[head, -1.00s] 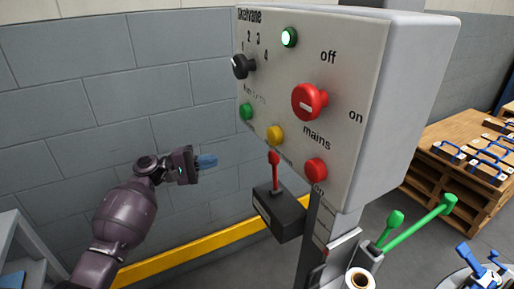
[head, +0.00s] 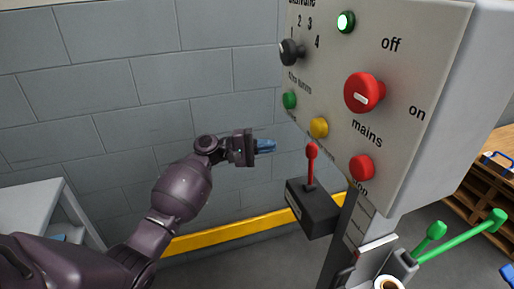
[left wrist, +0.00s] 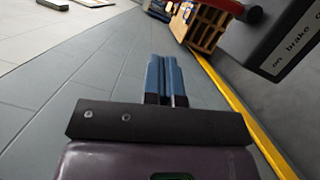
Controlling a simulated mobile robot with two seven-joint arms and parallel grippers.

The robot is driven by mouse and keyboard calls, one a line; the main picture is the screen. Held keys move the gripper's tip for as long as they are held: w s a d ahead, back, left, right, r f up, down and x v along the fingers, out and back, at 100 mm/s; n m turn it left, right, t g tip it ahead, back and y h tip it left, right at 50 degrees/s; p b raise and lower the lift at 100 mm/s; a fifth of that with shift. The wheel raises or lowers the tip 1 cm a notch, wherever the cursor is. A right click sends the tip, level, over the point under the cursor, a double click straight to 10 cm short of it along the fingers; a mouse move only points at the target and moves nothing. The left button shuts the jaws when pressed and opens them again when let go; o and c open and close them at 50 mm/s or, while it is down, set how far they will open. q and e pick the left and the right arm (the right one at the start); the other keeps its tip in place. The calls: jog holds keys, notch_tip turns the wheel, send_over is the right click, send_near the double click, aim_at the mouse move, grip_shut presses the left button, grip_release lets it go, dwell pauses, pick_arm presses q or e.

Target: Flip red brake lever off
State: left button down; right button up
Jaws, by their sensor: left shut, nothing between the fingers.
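The red brake lever (head: 311,163) stands up from a black box (head: 318,211) below the control panel. In the left wrist view the black box (left wrist: 278,42) is at the upper right, with a label reading "on" and "brake", and the lever's red knob (left wrist: 254,14) shows at its left edge. My left gripper (head: 272,146) has blue fingers and is shut and empty. It is to the left of the lever, apart from it, at about the height of its knob. Its fingers also show in the left wrist view (left wrist: 166,75). My right gripper is not in view.
The control panel (head: 400,60) carries a black selector, a red mains knob and green, yellow and red buttons above the box. Green levers (head: 460,236) stand at the lower right. A grey block wall (head: 130,70) is behind. A grey table (head: 30,205) is at left.

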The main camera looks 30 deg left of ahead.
aim_at(311, 167)
pick_arm(q)
jog(key=w+d+r, duration=0.1)
jog(key=d, duration=0.6)
jog(key=shift+w, duration=0.25)
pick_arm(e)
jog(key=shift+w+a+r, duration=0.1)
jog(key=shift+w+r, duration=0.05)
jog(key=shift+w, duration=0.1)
pick_arm(q)
jog(key=shift+d+r, duration=0.15)
